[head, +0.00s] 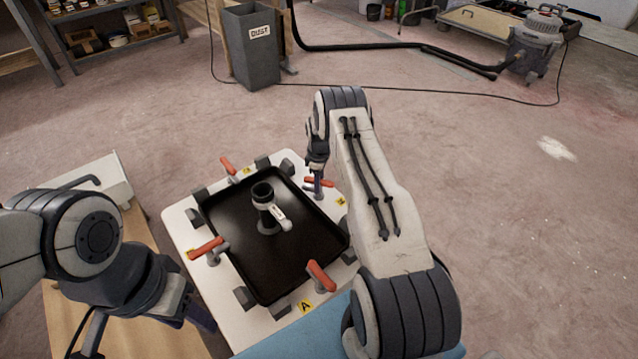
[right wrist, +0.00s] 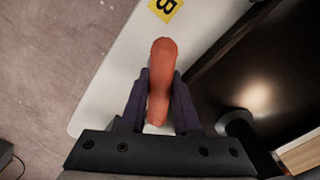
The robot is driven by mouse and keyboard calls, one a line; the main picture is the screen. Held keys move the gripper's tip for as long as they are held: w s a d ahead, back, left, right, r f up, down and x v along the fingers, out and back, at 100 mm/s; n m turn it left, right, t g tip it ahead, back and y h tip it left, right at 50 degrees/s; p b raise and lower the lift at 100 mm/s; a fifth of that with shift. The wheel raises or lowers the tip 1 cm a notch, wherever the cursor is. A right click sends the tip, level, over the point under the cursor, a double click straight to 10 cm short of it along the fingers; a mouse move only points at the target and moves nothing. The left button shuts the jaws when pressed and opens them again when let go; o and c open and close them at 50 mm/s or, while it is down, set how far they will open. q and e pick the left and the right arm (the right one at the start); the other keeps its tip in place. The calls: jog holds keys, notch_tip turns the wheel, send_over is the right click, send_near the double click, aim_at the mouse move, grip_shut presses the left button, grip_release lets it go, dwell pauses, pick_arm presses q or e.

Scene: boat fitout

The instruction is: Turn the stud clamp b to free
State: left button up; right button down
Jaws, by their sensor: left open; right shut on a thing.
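My left gripper (head: 200,318) is open and empty, low at the left beside the board.
A black tray (head: 300,275) lies on the board, with a dark upright cylinder with a white side part (head: 265,200) in its middle. Three other red-handled clamps (head: 205,248) stand around it, among grey blocks.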

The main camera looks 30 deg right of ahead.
jog(key=m, duration=0.5)
jog(key=shift+m, duration=0.3)
jog(key=m, duration=0.5)
jog(key=shift+m, duration=0.3)
jog(key=shift+w, duration=0.1)
jog(key=c, duration=0.6)
grip_release()
notch_tip(320, 180, up, 10)
jog(key=p, duration=0.3)
jog(key=shift+r, duration=0.25)
